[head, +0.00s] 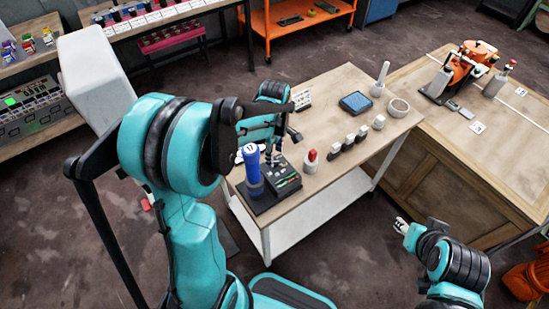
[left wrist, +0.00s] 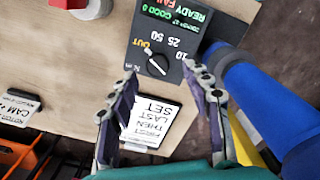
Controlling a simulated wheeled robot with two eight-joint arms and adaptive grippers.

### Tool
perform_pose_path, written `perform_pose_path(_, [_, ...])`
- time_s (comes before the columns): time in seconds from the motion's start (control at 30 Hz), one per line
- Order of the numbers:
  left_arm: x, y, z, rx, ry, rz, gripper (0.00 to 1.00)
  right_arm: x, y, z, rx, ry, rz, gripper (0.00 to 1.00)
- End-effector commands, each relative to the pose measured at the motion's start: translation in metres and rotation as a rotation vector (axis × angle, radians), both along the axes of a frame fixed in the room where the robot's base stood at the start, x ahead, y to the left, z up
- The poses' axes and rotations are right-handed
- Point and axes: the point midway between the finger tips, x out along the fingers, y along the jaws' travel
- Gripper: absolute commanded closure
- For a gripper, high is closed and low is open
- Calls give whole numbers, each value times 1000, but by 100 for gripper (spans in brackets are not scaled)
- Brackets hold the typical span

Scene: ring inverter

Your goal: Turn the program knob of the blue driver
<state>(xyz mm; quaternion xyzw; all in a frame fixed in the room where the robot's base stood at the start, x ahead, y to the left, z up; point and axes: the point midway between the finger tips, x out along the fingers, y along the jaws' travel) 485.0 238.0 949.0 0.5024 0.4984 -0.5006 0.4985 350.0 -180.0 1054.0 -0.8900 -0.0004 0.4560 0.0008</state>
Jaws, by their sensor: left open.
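The blue driver (head: 253,172) stands upright in a dark base unit (head: 262,202) on the wooden table, and its blue body (left wrist: 268,105) also shows at right in the left wrist view. In that view the black panel (left wrist: 178,28) has a green and red display. Below the display is the small round black program knob (left wrist: 157,64) with a pale pointer, among the marks OUT, 50, 25 and 10. My left gripper (left wrist: 161,80) is open, its fingers reaching toward either side of the knob; I cannot tell whether they touch it. My right gripper (head: 401,227) is away from the table; its jaws are too small to judge.
A white card (left wrist: 150,122) with printed words lies near the panel. A red-topped white button (head: 311,161) stands beside the base unit. Several small blocks, a blue pad (head: 355,103) and a white ring (head: 398,107) sit farther back on the table.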

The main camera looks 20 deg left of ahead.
Motion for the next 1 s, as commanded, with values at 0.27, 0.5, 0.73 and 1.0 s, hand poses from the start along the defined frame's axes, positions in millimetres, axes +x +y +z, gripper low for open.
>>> perform_pose_path(0.27, [1,0,-33,0,-1,-1,51,0,0,-12,0,0,0,60])
perform_pose_path(0.5, [0,0,-35,0,-1,-2,51,0,0,-12,0,0,0,60])
perform_pose_path(0.73, [1,0,-35,0,-1,-2,96,0,0,-12,0,0,0,60])
perform_pose_path(1.0, [1,0,-34,0,-2,-11,100,0,0,-12,0,0,0,60])
